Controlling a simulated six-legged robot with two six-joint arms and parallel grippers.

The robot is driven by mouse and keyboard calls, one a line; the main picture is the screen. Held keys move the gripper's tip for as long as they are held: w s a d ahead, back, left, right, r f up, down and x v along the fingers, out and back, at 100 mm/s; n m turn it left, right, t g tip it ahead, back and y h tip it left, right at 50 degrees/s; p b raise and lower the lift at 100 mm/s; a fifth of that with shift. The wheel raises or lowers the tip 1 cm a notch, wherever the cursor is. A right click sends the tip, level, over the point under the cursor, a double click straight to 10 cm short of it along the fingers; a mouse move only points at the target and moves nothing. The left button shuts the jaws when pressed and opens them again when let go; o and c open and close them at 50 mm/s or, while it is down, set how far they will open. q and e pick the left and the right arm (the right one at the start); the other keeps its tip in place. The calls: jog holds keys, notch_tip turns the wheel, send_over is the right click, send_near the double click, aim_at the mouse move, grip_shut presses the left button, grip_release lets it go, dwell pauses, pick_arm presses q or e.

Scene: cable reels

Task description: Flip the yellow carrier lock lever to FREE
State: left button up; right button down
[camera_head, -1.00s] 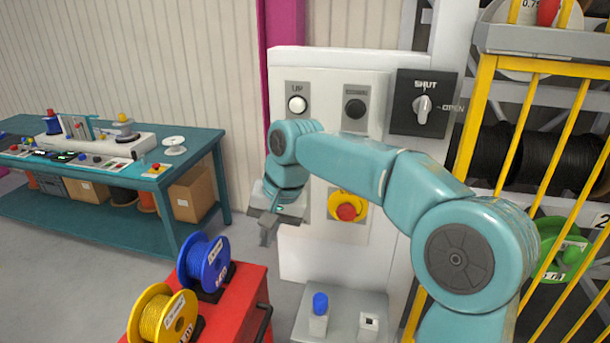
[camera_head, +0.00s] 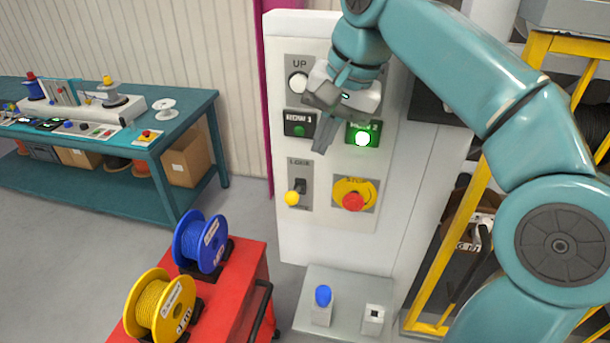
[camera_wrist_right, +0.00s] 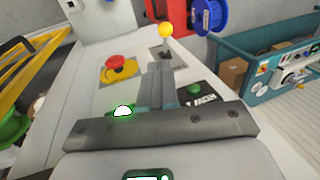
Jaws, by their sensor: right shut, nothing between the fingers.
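The lock lever has a round yellow knob (camera_head: 292,198) and sits on a small grey plate (camera_head: 305,170) low on the left of the white control panel. The knob hangs at the plate's lower end; the lettering above it seems to read LOCK. In the right wrist view the yellow knob (camera_wrist_right: 166,30) stands just beyond the fingertips. My right gripper (camera_head: 321,142) is shut and empty, in front of the panel, above and right of the lever, apart from it. Its closed fingers also show in the right wrist view (camera_wrist_right: 157,72). My left gripper is out of view.
A green ROW 1 button (camera_head: 299,127) and a lit green button (camera_head: 362,138) are close to the gripper. A red stop button (camera_head: 353,202) is right of the lever. A red cart (camera_head: 240,290) with reels stands at lower left. A yellow barrier (camera_head: 455,235) is at right.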

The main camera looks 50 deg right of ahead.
aim_at(295, 193)
jog(key=a+f+t+h+b, duration=0.1)
jog(key=f+h+b, duration=0.1)
jog(key=f+b, duration=0.3)
jog(key=w+a+f+n+t+h+b, duration=0.1)
jog(key=a+f+t+h+b, duration=0.1)
jog(key=f+b, duration=0.4)
jog(key=shift+f+h, duration=0.7)
jog(key=shift+f, duration=0.5)
dwell(0.5)
